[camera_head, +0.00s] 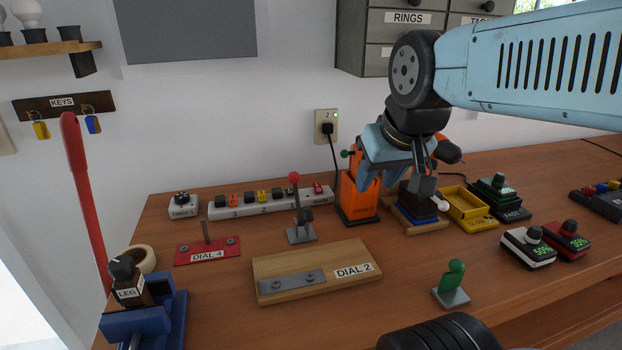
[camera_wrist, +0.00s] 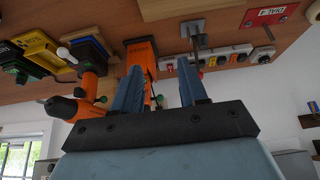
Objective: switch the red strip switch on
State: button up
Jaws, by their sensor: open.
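A white power strip (camera_head: 270,204) lies on the bench near the wall, with several coloured switches and plugs on it. A red switch (camera_head: 317,188) sits at its right end by the MAIN label. An orange-red switch (camera_head: 233,200) and a yellow one (camera_head: 261,197) are further left. In the upside-down wrist view, the strip (camera_wrist: 222,58) is beyond the fingers, with a red part (camera_wrist: 170,66) between them. My gripper (camera_head: 398,182) is open and empty, right of the strip and above the bench. Switch positions are too small to read.
A lever with a red knob (camera_head: 294,177) stands in front of the strip's right end. An orange holder (camera_head: 358,200) and an orange drill (camera_head: 446,148) are beside my gripper. A wooden DIAL 2 board (camera_head: 320,285) lies in front.

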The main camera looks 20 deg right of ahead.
jog(key=shift+o, duration=0.2)
jog(key=shift+o, duration=0.6)
jog(key=shift+a, duration=0.1)
jog(key=g, duration=0.1)
send_over(317, 186)
jog(key=s, duration=0.6)
jog(key=shift+f, duration=3.6)
jog(key=x, duration=1.3)
jog(key=shift+r, duration=0.1)
